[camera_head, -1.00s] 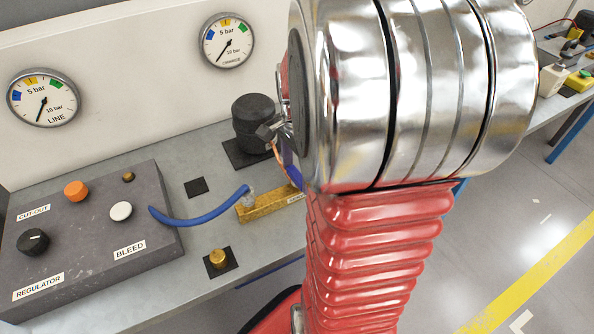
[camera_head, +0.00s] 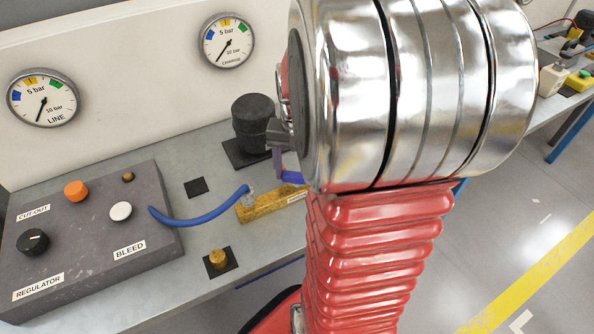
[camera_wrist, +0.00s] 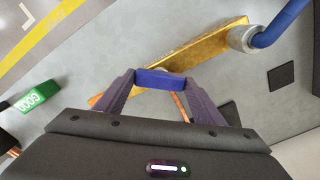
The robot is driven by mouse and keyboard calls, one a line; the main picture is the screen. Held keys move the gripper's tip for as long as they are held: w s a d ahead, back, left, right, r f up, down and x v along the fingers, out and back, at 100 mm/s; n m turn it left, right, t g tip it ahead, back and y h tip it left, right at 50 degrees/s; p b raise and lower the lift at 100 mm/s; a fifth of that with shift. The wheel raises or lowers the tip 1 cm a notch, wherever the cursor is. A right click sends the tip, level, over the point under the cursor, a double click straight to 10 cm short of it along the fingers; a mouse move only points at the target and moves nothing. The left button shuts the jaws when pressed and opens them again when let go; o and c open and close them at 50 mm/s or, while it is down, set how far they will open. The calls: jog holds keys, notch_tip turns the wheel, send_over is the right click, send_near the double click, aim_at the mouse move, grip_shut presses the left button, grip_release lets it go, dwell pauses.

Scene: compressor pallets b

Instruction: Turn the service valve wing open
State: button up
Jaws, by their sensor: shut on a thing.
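The service valve's blue wing (camera_wrist: 162,79) lies between the two fingertips of my gripper (camera_wrist: 161,80) in the wrist view. My gripper is shut on it. The wing appears crosswise over the brass bar (camera_wrist: 205,45). In the head view only a small blue part of the wing (camera_head: 293,177) shows, beside my wrist. A grey finger of my gripper (camera_head: 279,155) shows there too. My arm hides the rest of the valve in the head view.
A blue hose (camera_head: 205,220) joins the brass bar to the dark control block (camera_head: 85,240). A black cylinder (camera_head: 255,122) stands close behind my gripper. Two gauges (camera_head: 43,97) (camera_head: 227,41) are on the wall. A brass cap (camera_head: 218,258) sits nearer the bench's front edge.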

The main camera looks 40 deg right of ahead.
aim_at(297, 174)
jog(key=n, duration=0.3)
jog(key=shift+n, duration=0.4)
jog(key=shift+w+r+n, duration=0.1)
jog(key=shift+n, duration=1.8)
jog(key=o, duration=1.1)
jog(key=shift+c, duration=0.2)
notch_tip(297, 174, up, 14)
jog(key=shift+f, duration=0.2)
